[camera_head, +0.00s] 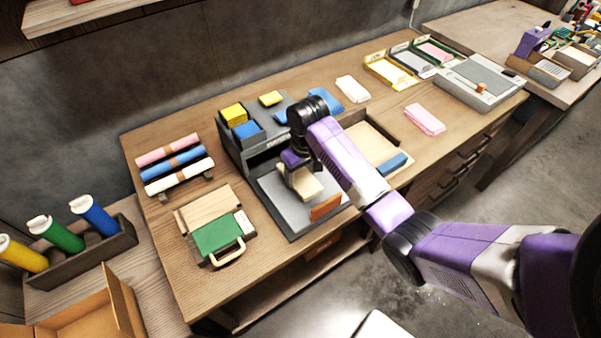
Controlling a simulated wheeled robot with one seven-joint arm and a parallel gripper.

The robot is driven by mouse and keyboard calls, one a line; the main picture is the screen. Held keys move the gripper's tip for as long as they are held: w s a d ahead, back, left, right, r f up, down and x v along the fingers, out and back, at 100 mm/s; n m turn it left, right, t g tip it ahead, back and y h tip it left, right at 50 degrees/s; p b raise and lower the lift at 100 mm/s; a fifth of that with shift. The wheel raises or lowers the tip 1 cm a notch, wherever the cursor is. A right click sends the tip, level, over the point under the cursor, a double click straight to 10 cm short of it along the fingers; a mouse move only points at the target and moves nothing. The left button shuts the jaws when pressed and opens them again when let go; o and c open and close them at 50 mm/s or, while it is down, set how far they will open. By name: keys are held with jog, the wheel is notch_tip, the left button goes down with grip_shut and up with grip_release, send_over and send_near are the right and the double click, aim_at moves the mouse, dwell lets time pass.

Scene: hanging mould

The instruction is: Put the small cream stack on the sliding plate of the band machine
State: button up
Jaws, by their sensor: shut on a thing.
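The small cream stack (309,187) is under my gripper (295,172), over the sliding plate (284,215) of the band machine (228,143). My gripper is shut on the stack; its fingers are mostly hidden by the arm. I cannot tell whether the stack touches the plate or is a little above it. The grey plate extends toward the table's front edge, and an orange upright block (326,207) stands at its front right.
A green-topped box with a handle (217,236) lies left of the plate. A wooden board (372,143) with a blue block (391,163) is to the right. White (352,89) and pink (425,119) stacks lie farther right, with bare tabletop around them.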

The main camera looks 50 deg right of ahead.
aim_at(303, 179)
jog(key=o, duration=1.6)
jog(key=shift+f, duration=0.1)
jog(key=r, duration=0.4)
jog(key=s+r+p, duration=0.1)
jog(key=r, duration=0.3)
jog(key=r+p, duration=0.1)
jog(key=r, duration=0.3)
jog(key=shift+s+a+r, duration=0.15)
jog(key=shift+s+a, duration=0.05)
